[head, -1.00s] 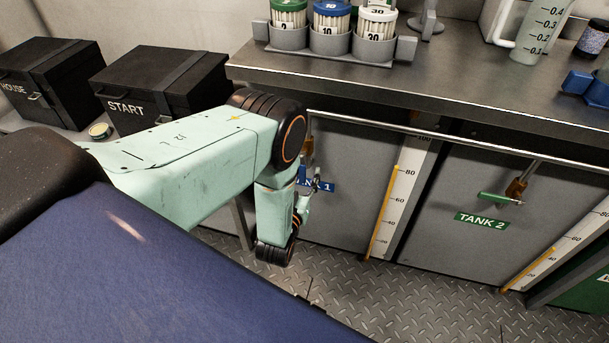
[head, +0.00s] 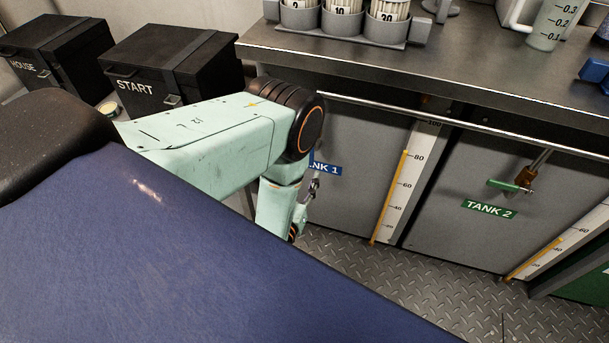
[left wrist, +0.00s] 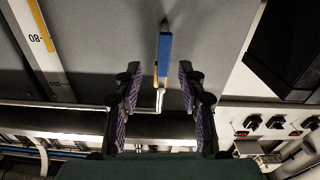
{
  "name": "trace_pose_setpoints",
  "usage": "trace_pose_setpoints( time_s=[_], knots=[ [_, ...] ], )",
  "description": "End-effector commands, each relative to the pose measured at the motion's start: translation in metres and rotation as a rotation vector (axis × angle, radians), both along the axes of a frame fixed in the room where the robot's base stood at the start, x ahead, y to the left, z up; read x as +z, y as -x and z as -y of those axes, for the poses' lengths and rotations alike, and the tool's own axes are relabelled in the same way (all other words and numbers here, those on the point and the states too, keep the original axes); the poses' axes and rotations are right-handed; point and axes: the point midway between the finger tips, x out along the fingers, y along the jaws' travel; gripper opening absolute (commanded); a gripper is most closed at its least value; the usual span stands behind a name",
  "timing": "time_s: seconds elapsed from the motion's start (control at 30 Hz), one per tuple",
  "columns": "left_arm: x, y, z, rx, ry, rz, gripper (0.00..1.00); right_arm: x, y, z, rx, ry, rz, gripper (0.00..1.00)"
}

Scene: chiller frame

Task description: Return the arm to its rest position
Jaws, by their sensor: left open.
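My left arm (head: 215,140) comes in from the left, pale green with dark joints, bent downward in front of the bench. Only a small part of my left gripper (head: 313,187) shows beside the lower arm link, near the tank 1 label (head: 326,168). In the left wrist view the left gripper (left wrist: 159,70) is open, with its purple pads apart and nothing held. A blue handle (left wrist: 165,52) appears between the fingers, beyond them; I see no contact. My right gripper is not in view.
The steel bench (head: 400,65) with a front rail (head: 440,123) stands behind the arm. It carries a grey rack (head: 340,25) of tubs. Tank 2 (head: 450,180) has a green-handled valve. Black boxes (head: 170,65) stand at left. Free floor (head: 400,270) shows below.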

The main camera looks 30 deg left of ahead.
Motion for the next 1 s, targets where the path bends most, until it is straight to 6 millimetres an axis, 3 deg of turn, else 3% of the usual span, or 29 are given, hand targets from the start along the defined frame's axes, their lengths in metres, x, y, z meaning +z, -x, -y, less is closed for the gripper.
trace_pose_setpoints(
  time_s=[0.37,0.47,0.53,0.63,0.77,0.87,1.0],
  knots=[
    [-0.003,0.000,0.000,0.001,-0.004,-0.013,0.41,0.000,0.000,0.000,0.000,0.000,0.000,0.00],
    [-0.021,0.003,0.000,0.000,0.002,-0.101,0.41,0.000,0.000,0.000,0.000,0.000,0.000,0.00],
    [-0.047,0.019,0.002,-0.009,0.014,-0.238,0.41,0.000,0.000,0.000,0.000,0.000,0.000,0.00],
    [-0.087,0.062,0.009,-0.028,0.039,-0.503,0.41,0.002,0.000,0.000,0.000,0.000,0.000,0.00],
    [-0.106,0.127,0.020,-0.067,0.070,-0.836,0.41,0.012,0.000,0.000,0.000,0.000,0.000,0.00],
    [-0.099,0.185,0.031,-0.104,0.095,-1.086,0.41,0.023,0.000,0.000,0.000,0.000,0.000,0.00],
    [-0.056,0.264,0.045,-0.161,0.129,-1.406,0.41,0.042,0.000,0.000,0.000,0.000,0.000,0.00]
  ],
)
